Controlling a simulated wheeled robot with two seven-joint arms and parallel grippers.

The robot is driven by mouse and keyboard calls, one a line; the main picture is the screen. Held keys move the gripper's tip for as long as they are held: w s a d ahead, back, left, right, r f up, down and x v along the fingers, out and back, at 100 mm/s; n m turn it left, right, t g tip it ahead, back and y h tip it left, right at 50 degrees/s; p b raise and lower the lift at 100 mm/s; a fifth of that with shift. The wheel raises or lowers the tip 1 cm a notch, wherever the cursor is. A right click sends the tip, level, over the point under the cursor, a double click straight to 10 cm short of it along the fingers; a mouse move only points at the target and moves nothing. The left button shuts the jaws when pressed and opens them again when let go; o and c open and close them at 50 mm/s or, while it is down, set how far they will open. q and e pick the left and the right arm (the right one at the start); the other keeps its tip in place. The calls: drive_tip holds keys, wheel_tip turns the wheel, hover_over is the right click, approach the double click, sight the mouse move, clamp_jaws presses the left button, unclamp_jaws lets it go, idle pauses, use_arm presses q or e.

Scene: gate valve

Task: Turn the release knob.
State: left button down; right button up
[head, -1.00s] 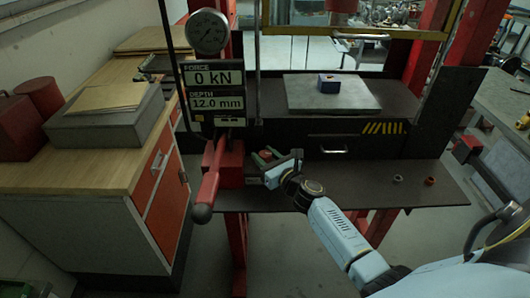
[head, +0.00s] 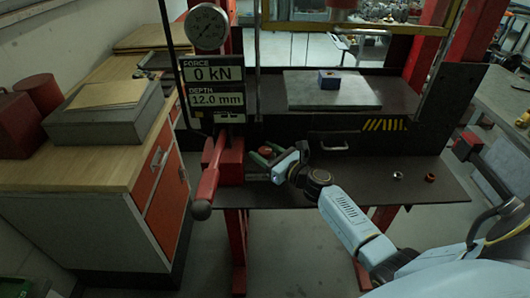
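The red pump block (head: 230,166) with its long red lever (head: 209,176) stands at the left end of the dark press shelf. A small red and dark green part (head: 264,153) shows just right of the block. It may be the release knob, but it is too small and partly covered to be sure. My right gripper (head: 272,164) reaches in from the right, its tips at or very near this part. I cannot tell whether the fingers touch it or how far apart they are. My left gripper is out of view.
A gauge (head: 206,27) and a display (head: 213,88) reading 0 kN and 12.0 mm hang above the lever. Two small rings, one orange (head: 430,178), lie on the shelf at right. A wooden-topped cabinet (head: 105,165) stands left.

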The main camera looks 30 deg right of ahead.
drive_tip(key=shift+o, duration=0.7)
drive_tip(key=b+v, duration=0.1)
drive_tip(key=v, duration=1.2)
drive_tip(key=shift+s, duration=0.2)
